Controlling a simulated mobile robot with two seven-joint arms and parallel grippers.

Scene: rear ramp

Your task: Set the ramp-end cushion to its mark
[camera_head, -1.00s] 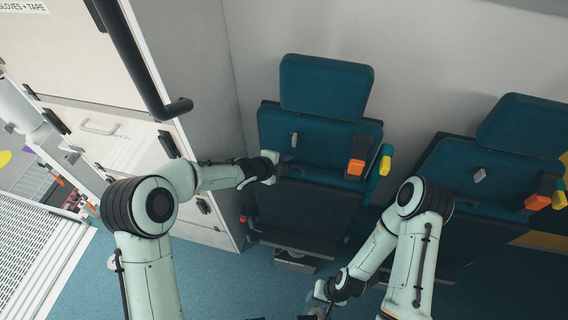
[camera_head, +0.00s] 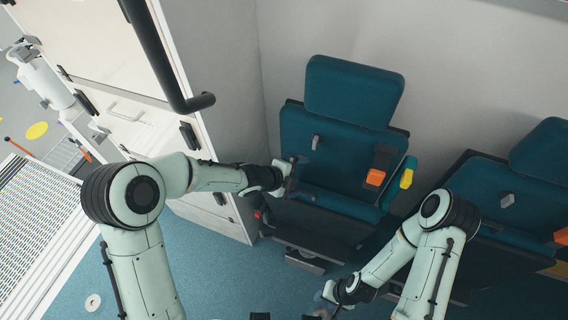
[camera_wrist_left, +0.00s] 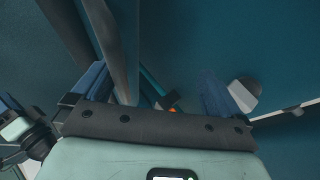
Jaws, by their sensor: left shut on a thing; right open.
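The ramp-end cushion (camera_head: 338,202) is the teal seat part below the backrest of the seat nearer the ramp, beside the white cabinet. My left gripper (camera_head: 289,176) is at the cushion's left edge and shut on it. In the left wrist view its two blue fingers stand apart (camera_wrist_left: 150,90), with a grey-edged panel between them; the exact contact is hard to see. I cannot make out the cushion's mark.
A second teal seat (camera_head: 500,190) stands to the right. The cabinet (camera_head: 225,120) with a black rail (camera_head: 160,60) is close on the left. Blue floor (camera_head: 220,270) shows in front.

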